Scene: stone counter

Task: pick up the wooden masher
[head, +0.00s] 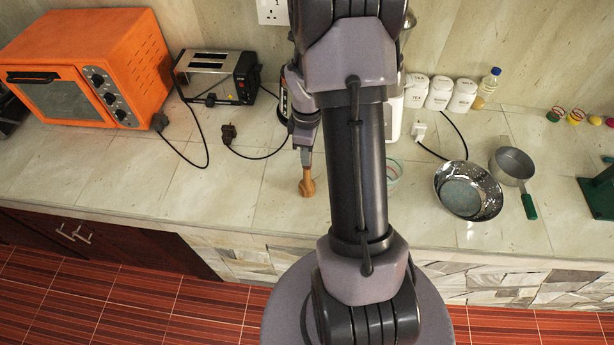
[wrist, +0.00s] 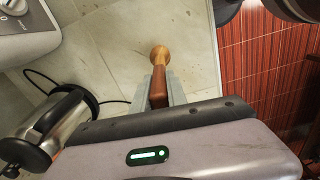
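The wooden masher (head: 307,185) is brown with a rounded head at its lower end and shows just below my gripper (head: 306,160) over the front part of the counter. In the wrist view, the masher (wrist: 159,72) points away from the camera, its handle between the two grey fingers of my gripper (wrist: 160,92). The fingers lie close against both sides of the handle and look shut on it. The upper handle is hidden by the gripper body. I cannot tell whether the masher's head touches the counter.
A steel colander (head: 468,191) and a green-handled pan (head: 512,166) stand to the right. A bowl (head: 393,173) is partly hidden behind my arm. A toaster (head: 217,77) and an orange oven (head: 90,70) stand at the left. A kettle (wrist: 58,125) is near the gripper.

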